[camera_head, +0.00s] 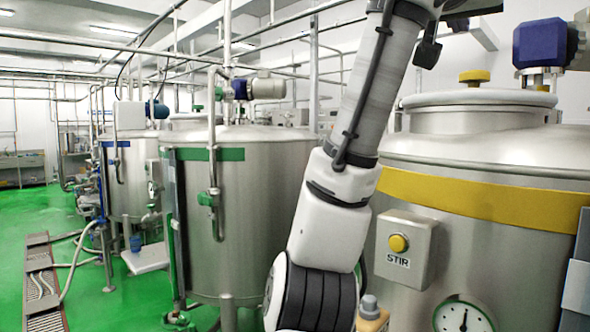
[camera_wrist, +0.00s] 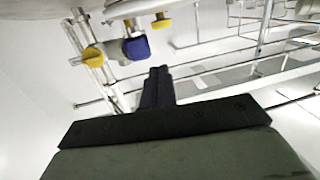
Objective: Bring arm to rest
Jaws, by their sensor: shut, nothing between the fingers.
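My arm is raised in the head view, its white and grey links crossing in front of the tanks and leaving the picture at the top. My gripper shows in the wrist view (camera_wrist: 158,85), its dark fingers together and nothing between them. They point up the picture toward a white wall and pipes, apart from anything. In the head view I cannot make out the fingertips.
A steel tank with a yellow band (camera_head: 480,202) stands close at right, with a STIR button box (camera_head: 405,262) and a gauge (camera_head: 463,318). A green-banded tank (camera_head: 255,225) stands behind my arm.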

